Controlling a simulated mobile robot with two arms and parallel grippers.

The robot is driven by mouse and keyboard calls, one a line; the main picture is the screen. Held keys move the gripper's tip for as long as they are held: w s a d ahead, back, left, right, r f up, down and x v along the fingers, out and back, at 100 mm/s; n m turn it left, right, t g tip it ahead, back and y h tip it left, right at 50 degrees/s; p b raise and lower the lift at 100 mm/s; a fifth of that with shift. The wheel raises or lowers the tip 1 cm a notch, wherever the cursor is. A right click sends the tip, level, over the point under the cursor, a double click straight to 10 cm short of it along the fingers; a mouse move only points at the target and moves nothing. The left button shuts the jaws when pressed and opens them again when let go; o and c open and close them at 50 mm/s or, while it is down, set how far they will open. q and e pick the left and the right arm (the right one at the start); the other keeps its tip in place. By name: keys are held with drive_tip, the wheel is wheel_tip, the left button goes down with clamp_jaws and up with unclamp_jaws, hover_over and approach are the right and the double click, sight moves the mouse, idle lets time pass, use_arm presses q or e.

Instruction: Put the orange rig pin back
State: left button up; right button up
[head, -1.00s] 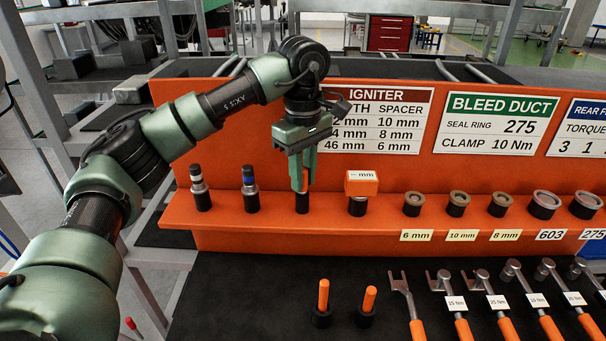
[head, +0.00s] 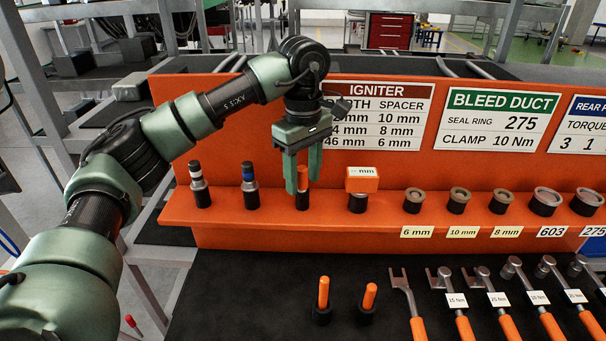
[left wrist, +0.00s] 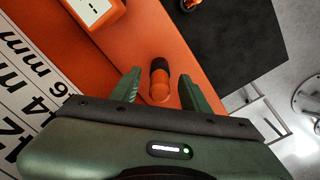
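An orange rig pin (head: 302,200) stands upright in a black holder on the orange shelf (head: 230,214), under the igniter sign. My left gripper (head: 302,190) points down over it with its two fingers apart, one on each side of the pin. In the left wrist view the pin (left wrist: 160,88) shows between the open fingertips of the gripper (left wrist: 158,88), with visible gaps on both sides. Two more orange pins, one (head: 323,292) and another (head: 369,298), stand in black holders on the dark mat below. My right gripper is not in view.
An orange gauge (head: 361,184) stands just right of the pin. Two dark plugs, one white-banded (head: 199,186) and one blue-banded (head: 250,188), stand to its left. Several rings sit further right. Several orange-handled tools (head: 460,328) lie on the mat.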

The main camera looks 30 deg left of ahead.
use_arm(q)
wheel_tip(320, 180, up, 8)
drive_tip(key=shift+f+b, duration=0.1)
drive_tip(key=shift+b, duration=0.45)
drive_tip(key=shift+f, duration=0.1)
